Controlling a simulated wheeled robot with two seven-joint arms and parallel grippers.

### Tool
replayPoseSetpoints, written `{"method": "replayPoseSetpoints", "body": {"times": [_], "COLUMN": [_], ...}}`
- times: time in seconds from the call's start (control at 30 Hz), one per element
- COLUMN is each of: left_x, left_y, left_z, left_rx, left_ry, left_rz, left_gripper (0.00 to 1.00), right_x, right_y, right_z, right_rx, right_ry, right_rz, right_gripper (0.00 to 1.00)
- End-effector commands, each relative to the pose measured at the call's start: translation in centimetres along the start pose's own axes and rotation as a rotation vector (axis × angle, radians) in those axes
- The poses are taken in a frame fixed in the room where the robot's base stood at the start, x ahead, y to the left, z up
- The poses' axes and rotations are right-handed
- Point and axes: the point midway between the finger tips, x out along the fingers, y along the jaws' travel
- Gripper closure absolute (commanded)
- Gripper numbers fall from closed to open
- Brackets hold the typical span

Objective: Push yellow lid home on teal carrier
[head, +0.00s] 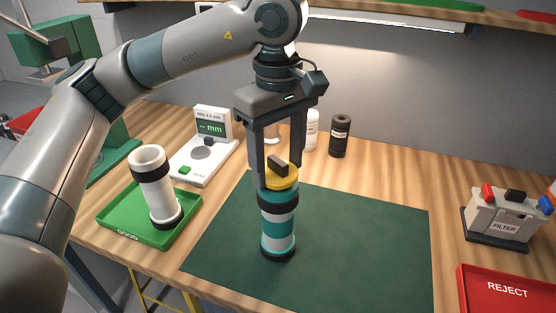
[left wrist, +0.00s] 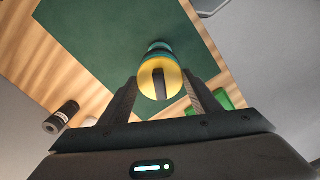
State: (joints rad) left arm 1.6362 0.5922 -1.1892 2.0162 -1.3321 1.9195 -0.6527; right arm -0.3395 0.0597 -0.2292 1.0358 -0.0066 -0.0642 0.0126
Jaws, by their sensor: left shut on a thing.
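The teal carrier (head: 279,226), a tube with teal, white and black bands, stands upright on the dark green mat (head: 360,235). The yellow lid (head: 287,181), with a black bar across its top, sits on the carrier's upper end. I cannot tell whether a gap is left under it. My left gripper (head: 279,172) points down from above and is shut on the yellow lid, one finger on each side. The lid also shows in the left wrist view (left wrist: 148,84) between the fingers (left wrist: 160,86), hiding most of the carrier. My right gripper is not in view.
A white tube (head: 154,185) stands in the green tray (head: 118,224) at left. Behind is a white gauge (head: 212,130). A black canister (head: 340,136) stands at the back. A filter box (head: 500,225) and red reject tray (head: 510,290) are at right. The mat's right side is clear.

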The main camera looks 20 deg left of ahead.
Motion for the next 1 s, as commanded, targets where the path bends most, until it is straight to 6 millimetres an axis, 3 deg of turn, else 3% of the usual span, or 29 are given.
{"method": "replayPoseSetpoints", "body": {"times": [0.97,1.0], "left_x": [1.4,1.4], "left_y": [0.0,0.0], "left_z": [0.0,0.0], "left_rx": [0.0,0.0], "left_ry": [0.0,0.0], "left_rz": [-0.001,-0.001], "left_gripper": [0.65,0.36], "right_x": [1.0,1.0], "right_y": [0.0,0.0], "right_z": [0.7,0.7], "right_rx": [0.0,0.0], "right_ry": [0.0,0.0], "right_rz": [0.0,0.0], "right_gripper": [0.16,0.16]}}
